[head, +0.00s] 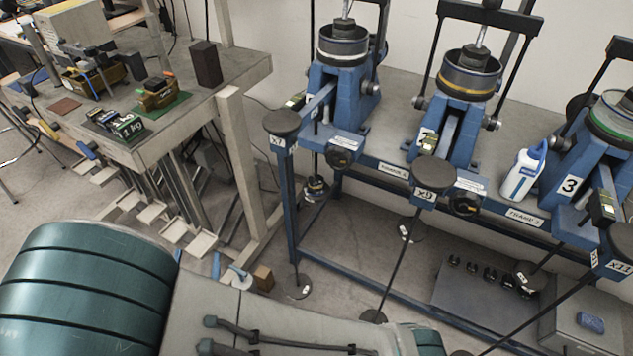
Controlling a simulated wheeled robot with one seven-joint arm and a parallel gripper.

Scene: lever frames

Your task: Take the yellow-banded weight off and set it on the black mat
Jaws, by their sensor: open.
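A dark round cylinder with a yellow band (466,92) sits in the middle blue lever frame, under a black yoke and a metal stem. A separate weight with a yellow band cannot be made out on the hangers. The middle frame's lever ends at a black knob marked x9 (432,170), with a thin rod running down to a dark disc (373,317) near the floor. No clearly black mat can be picked out; a dark grey sheet (455,290) lies low beneath the frames, with several small black weights on it. My gripper is not in view; my arm fills the lower left.
Similar frames stand left, with a white-banded cylinder (343,45), and right, with a green-banded one (612,116). A white bottle (524,172) stands between the middle and right frames. A cluttered wooden table (190,100) is at left. A grey box (590,325) stands lower right.

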